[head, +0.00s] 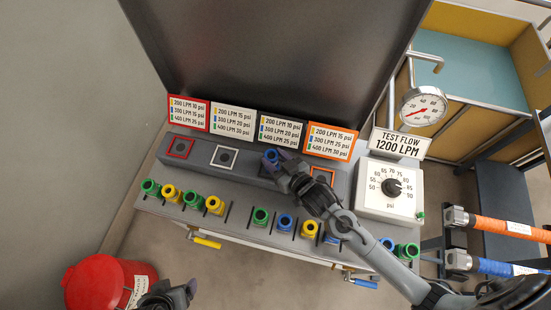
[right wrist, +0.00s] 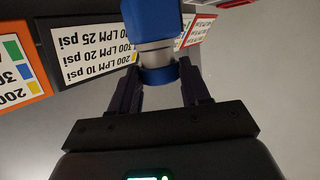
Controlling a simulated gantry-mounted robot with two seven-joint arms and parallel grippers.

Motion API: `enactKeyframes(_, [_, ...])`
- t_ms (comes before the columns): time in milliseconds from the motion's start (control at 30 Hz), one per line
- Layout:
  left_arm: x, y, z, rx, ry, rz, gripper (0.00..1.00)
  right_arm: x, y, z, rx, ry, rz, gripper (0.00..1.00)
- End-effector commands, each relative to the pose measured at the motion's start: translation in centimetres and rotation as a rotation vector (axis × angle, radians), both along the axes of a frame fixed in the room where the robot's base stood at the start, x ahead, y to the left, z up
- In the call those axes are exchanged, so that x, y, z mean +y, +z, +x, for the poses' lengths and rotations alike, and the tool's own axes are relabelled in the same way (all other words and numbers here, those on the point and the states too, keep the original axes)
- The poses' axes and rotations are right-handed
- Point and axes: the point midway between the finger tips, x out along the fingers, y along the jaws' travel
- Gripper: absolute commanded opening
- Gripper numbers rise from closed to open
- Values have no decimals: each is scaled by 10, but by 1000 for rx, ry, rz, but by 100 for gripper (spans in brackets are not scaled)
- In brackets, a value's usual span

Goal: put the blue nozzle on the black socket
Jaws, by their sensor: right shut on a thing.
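My right gripper (head: 275,160) is shut on a blue nozzle (head: 270,155), over the row of framed sockets in front of the black-edged sign. In the right wrist view, the nozzle (right wrist: 152,30) stands between the fingers of the gripper (right wrist: 160,85), with a grey band and a blue ring. The black socket lies behind the gripper and nozzle and is mostly hidden. I cannot tell if the nozzle touches it. My left gripper (head: 178,293) is low at the bottom left, away from the bench; its jaw opening is unclear.
Red (head: 180,148), white (head: 224,156) and orange (head: 323,175) framed sockets share the grey ledge. Several green, yellow and blue nozzles stand along the front. A psi dial box (head: 388,190) is at right, a red bucket (head: 95,282) at lower left.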

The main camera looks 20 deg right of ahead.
Motion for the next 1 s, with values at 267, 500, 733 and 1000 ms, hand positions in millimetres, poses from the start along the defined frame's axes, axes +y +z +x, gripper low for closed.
enactKeyframes(267, [-2,-4,0,0,4,-7,83,0,-2,0,-3,0,1,7])
enactKeyframes(500, [-2,-4,0,0,3,-6,83,0,-2,0,-2,0,0,7])
enactKeyframes(733, [-1,-5,0,-1,1,-3,83,0,-5,0,-2,0,0,7])
enactKeyframes(1000, [1,-7,0,-1,-4,4,83,0,-10,0,-2,0,0,7])
